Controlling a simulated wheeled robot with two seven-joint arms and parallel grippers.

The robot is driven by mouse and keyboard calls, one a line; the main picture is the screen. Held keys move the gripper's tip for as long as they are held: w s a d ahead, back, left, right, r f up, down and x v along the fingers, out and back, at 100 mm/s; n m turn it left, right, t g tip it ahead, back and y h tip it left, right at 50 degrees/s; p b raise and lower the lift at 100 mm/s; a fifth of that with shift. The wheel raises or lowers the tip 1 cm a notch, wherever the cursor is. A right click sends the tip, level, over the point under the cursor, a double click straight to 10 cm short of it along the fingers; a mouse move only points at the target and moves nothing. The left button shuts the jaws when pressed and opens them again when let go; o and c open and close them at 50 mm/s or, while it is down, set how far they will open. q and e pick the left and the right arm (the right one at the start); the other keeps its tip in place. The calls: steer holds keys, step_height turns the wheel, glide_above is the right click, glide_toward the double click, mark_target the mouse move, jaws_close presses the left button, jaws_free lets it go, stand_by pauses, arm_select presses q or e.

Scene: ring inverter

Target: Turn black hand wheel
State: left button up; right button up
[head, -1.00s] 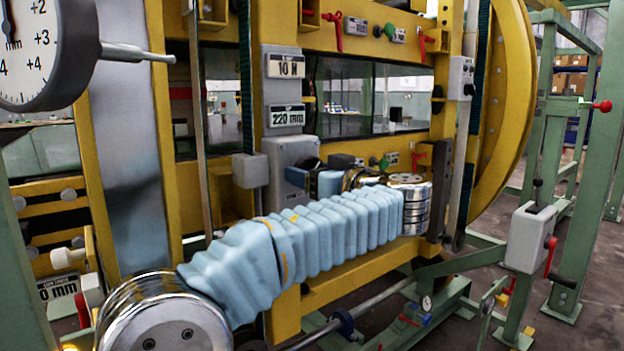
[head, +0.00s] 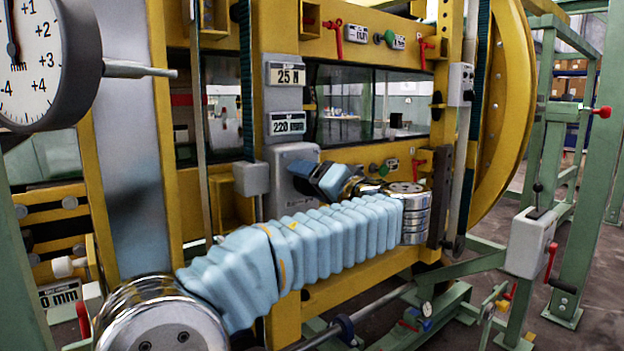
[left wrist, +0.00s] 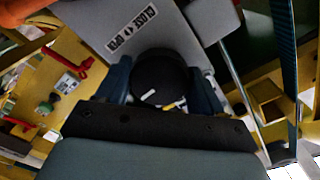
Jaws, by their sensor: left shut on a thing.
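The black hand wheel (left wrist: 160,78) sits on a grey housing with a "CLOSE / OPEN" label (left wrist: 131,31) in the left wrist view. The two blue fingers of my left gripper (left wrist: 163,88) stand on either side of it, shut on its rim. In the head view my left gripper (head: 318,178) is tilted against the front of the grey housing (head: 284,160), and the wheel is hidden behind its fingers. My right gripper is not in view.
A yellow frame (head: 350,285) surrounds the housing. Displays above it read 25 N (head: 288,74) and 220 mm (head: 288,123). A round dial gauge (head: 35,60) is at the upper left. Red levers (head: 336,36) and a grey lever box (head: 530,242) stand to the right.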

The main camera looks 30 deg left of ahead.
arm_select(q)
steer(key=shift+f+m, duration=0.1)
steer(key=shift+m, duration=0.4)
steer(key=o, duration=1)
steer(key=shift+d, duration=0.1)
steer(key=b+v, duration=0.1)
steer(key=v, duration=1.2)
steer(key=shift+s+d, duration=0.1)
steer(key=shift+d, duration=0.25)
